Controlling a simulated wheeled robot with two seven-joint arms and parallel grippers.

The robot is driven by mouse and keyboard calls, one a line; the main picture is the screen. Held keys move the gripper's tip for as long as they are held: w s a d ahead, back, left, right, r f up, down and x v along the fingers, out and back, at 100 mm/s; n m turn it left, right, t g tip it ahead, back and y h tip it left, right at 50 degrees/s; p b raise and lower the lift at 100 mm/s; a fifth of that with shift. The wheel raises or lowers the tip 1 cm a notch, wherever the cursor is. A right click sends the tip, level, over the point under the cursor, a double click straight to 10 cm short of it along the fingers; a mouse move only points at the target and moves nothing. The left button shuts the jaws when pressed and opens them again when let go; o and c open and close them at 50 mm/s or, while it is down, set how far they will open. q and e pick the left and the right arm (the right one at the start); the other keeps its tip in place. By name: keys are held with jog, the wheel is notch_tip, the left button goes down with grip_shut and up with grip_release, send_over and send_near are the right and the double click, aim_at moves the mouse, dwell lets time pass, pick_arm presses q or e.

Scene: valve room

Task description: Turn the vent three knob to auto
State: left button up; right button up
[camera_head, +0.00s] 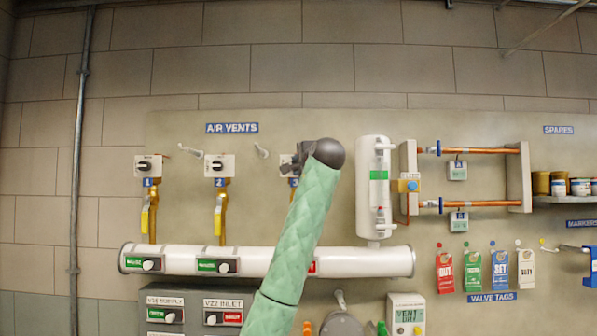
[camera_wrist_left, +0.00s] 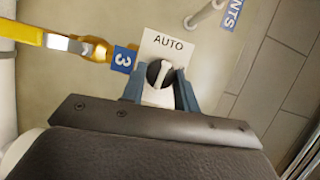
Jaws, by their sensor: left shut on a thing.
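The vent three knob (camera_wrist_left: 153,75) is black with a white stripe, on a white plate (camera_wrist_left: 165,45) marked AUTO. In the wrist view, the stripe runs roughly up and down, with one end toward the AUTO word; I cannot tell which end is the pointer. The blue 3 label (camera_wrist_left: 123,60) is beside the plate. My left gripper (camera_wrist_left: 161,76) is shut on the knob, one finger at each side. In the head view, my left gripper (camera_head: 298,158) and green-sleeved arm hide most of the vent three plate (camera_head: 285,160). My right gripper is not in view.
A white horizontal pipe (camera_head: 210,254) runs below. A white cylinder (camera_head: 372,210) with a sight glass stands close to the right of my gripper.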

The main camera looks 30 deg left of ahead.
pick_arm(q)
jog(key=shift+f+n, duration=0.15)
jog(key=shift+n, duration=0.45)
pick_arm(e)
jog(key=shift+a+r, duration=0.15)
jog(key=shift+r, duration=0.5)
pick_arm(q)
jog(key=o, duration=1)
jog(key=shift+a, duration=0.1)
jog(key=shift+c, duration=0.2)
jog(key=b+v, duration=0.3)
jog(key=v, duration=0.4)
jog(key=shift+s+d+r+b, duration=0.25)
jog(key=shift+d+b, duration=0.05)
jog(key=shift+d, duration=0.05)
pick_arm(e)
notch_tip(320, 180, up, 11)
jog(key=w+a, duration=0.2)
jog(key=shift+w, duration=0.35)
